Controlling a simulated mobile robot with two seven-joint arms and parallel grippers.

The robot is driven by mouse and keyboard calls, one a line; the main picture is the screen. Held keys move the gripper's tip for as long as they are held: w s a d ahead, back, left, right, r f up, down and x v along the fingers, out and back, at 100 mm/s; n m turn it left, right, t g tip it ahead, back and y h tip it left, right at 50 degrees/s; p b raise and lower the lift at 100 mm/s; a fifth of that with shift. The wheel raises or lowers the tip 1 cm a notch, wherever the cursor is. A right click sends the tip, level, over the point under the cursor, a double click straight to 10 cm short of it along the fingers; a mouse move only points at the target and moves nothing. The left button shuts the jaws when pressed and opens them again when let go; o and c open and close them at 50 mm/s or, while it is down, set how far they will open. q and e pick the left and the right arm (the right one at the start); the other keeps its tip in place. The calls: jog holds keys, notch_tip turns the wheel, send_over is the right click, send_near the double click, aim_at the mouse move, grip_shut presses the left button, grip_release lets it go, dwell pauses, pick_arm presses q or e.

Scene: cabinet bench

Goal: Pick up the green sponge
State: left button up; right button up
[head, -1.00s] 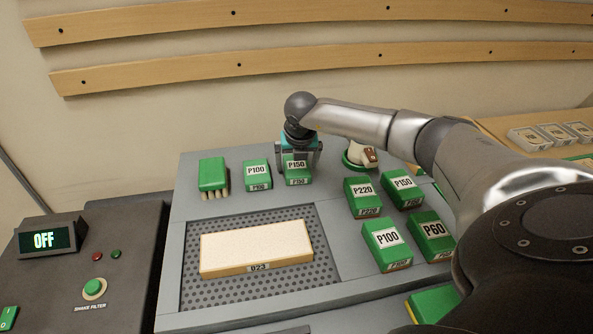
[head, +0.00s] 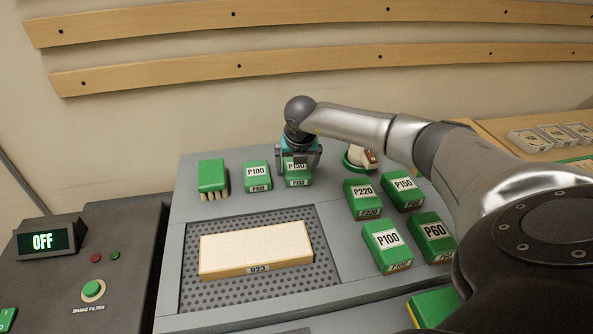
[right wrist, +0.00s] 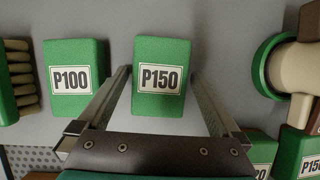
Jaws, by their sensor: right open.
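Several green blocks with white grit labels stand on the grey bench; none is marked as a sponge. One green block labelled P150 (head: 298,181) stands at the back of the bench, right of a P100 block (head: 257,173). My right gripper (head: 299,158) is open above this P150 block and partly covers its top label. In the right wrist view the P150 block (right wrist: 161,78) lies between the two open fingers, with a gap on each side. A green piece with a yellow edge (head: 432,304) is partly hidden by my arm at the lower right. My left gripper is out of view.
A green brush (head: 212,175) stands at the left, and a cream-and-green round tool (head: 357,157) at the right. More labelled blocks, such as P220 (head: 361,191), fill the right side. A pale board (head: 256,248) lies on the perforated panel (head: 325,272).

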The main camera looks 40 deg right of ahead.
aim_at(297, 167)
jog(key=shift+c, duration=0.2)
jog(key=c, duration=1.1)
jog(key=shift+r, duration=0.1)
jog(key=shift+r, duration=0.2)
notch_tip(297, 167, up, 20)
jog(key=p, duration=0.3)
